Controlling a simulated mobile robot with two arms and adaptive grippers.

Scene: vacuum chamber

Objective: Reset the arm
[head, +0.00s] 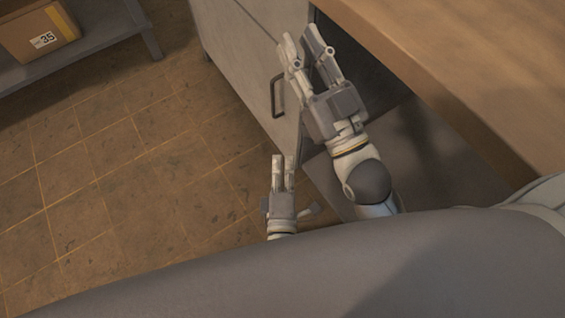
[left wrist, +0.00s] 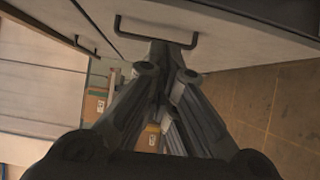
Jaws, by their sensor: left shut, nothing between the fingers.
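My left gripper (head: 283,160) is the lower one in the head view, above the tiled floor in front of the cabinet. In the left wrist view my left gripper (left wrist: 165,62) has its fingers drawn together with nothing between them. My right gripper (head: 303,40) is higher up, in front of the dark opening under the wooden top. Most of my left arm is hidden behind my own body.
A grey cabinet front (head: 235,50) carries a dark handle (head: 277,96), just left of my right gripper. A wooden worktop (head: 480,70) is at the right. A grey shelf (head: 90,52) with a cardboard box (head: 38,30) stands upper left. The tiled floor (head: 130,170) is clear.

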